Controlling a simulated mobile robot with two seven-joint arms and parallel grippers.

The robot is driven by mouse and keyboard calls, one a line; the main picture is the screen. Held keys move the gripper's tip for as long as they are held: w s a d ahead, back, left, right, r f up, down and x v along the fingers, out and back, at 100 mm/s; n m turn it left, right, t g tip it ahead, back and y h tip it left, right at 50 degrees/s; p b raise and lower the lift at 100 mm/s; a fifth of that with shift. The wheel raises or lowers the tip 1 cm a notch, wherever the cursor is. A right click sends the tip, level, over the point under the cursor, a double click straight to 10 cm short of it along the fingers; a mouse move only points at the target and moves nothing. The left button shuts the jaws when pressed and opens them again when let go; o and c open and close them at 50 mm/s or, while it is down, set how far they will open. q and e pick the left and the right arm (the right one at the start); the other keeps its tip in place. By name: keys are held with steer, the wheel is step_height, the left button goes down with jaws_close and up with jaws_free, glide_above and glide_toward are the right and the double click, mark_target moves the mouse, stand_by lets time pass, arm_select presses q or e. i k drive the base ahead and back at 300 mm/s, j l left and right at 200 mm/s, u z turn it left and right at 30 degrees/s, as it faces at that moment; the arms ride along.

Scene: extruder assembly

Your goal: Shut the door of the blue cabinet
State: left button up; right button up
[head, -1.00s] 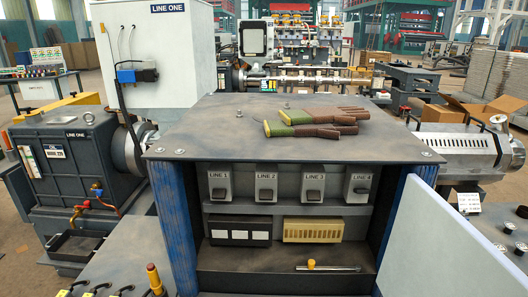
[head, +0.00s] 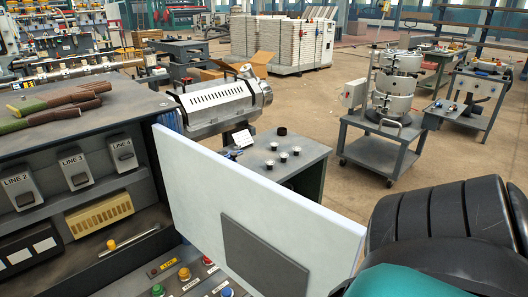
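The cabinet (head: 110,108) stands at the left in the head view, with a dark grey top and a strip of blue side beside the door hinge. Its front is open. Its door (head: 260,185) is swung wide out to the right, its pale face and a dark grey panel on it in view. Inside the cabinet are line switches (head: 75,168), a yellowish vented block (head: 98,213) and a dark block with white labels. A black ribbed and teal part of my arm shows at the lower right, near the door's free end. Neither gripper is in view.
Gloves (head: 55,105) lie on the cabinet top. Behind the door stand a grey table (head: 300,150) with small cups and a silver machine (head: 215,103). A cart with steel drums (head: 385,130) stands farther back. Open floor lies between.

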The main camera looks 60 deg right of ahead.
mark_target(273, 240)
steer(key=k+l, duration=0.6)
steer(key=l, duration=0.25)
steer(key=k+l, duration=0.1)
steer(key=l, duration=0.25)
steer(key=k+l, duration=0.1)
steer(key=l, duration=0.3)
steer(key=k+l+u, duration=0.1)
steer(key=l, duration=0.25)
